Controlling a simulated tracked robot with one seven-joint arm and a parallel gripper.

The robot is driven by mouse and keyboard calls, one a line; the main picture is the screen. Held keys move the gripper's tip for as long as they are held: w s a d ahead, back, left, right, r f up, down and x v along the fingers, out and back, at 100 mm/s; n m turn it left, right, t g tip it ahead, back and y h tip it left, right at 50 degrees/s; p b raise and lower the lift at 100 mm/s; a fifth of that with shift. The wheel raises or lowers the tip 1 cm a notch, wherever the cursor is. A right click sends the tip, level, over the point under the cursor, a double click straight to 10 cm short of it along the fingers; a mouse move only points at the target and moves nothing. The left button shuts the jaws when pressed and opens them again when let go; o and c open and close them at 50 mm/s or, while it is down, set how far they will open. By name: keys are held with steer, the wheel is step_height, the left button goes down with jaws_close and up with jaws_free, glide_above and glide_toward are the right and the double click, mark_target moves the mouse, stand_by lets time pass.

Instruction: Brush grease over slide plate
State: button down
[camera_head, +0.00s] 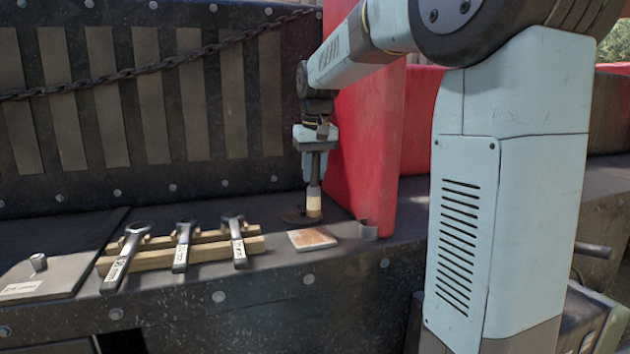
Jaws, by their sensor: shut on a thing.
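My gripper (316,168) points down above the dark ledge and is shut on an upright brush (314,200). The brush has a dark upper part and a pale lower part that ends low over the ledge. A shallow dark round dish (292,217) lies at the brush's lower end. I cannot tell whether the brush touches it. A flat square plate (312,238), brownish with pale edges, lies just in front of the brush, close to the ledge's front edge. I take it as the slide plate.
Several wrenches rest on a wooden rack (190,252) to the left. A red panel (368,135) rises close behind and right of my gripper. A chain (150,68) hangs across the back wall.

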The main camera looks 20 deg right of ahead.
steer(key=shift+r, duration=2.2)
